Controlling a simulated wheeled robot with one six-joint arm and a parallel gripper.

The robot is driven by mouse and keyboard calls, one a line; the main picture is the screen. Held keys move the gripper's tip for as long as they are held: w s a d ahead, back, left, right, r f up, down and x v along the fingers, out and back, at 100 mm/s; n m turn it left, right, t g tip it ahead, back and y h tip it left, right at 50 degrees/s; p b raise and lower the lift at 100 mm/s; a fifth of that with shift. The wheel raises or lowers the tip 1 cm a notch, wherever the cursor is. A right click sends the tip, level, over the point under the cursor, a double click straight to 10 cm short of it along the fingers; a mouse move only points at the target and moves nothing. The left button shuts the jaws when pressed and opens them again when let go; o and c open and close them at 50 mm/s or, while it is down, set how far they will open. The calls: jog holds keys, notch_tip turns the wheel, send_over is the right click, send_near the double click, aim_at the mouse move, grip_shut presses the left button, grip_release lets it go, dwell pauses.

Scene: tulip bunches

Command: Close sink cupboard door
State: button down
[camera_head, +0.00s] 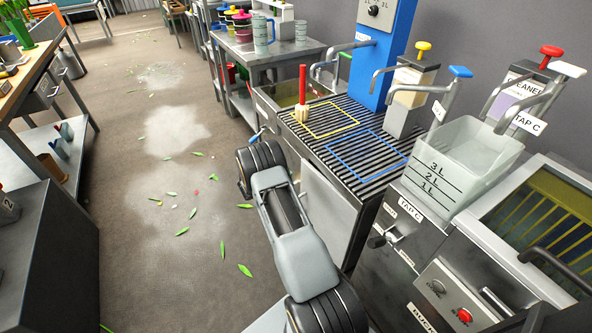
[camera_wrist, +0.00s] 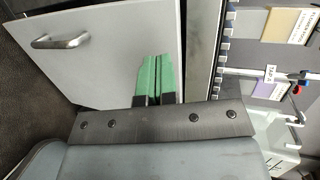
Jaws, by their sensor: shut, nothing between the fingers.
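The sink cupboard door is a plain light grey panel (camera_wrist: 110,45) that fills the upper left of the wrist view, with a metal bar handle (camera_wrist: 60,41) near its far left edge. In the head view the grey panel (camera_head: 326,215) shows under the slatted sink top, partly hidden by my arm. My gripper (camera_wrist: 157,75) has green fingers, shut together and empty, in front of the door's face near its right edge. I cannot tell whether they touch it. A dark strip runs along the door's right edge; I cannot tell how far the door stands open.
The slatted sink top (camera_head: 340,140) carries a red-handled brush (camera_head: 302,100). A clear measuring tub (camera_head: 455,165) stands under taps at the right. Left of my arm the floor (camera_head: 150,230) is open, with scattered leaves and pale patches. A dark cabinet (camera_head: 50,260) stands at the left.

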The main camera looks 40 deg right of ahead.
jog(key=v, duration=0.6)
jog(key=m+g+h+b, duration=0.2)
jog(key=g+h+b, duration=0.1)
jog(key=b, duration=0.9)
send_near(305, 169)
jog(key=d+b, duration=0.1)
jog(key=d, duration=0.1)
jog(key=d+b, duration=0.2)
jog(key=s+d+b, duration=0.1)
jog(key=d+b, duration=0.1)
jog(key=shift+f, duration=0.3)
jog(key=shift+s+d+r+b, duration=0.15)
jog(key=shift+d+b, duration=0.15)
jog(key=shift+d, duration=0.4)
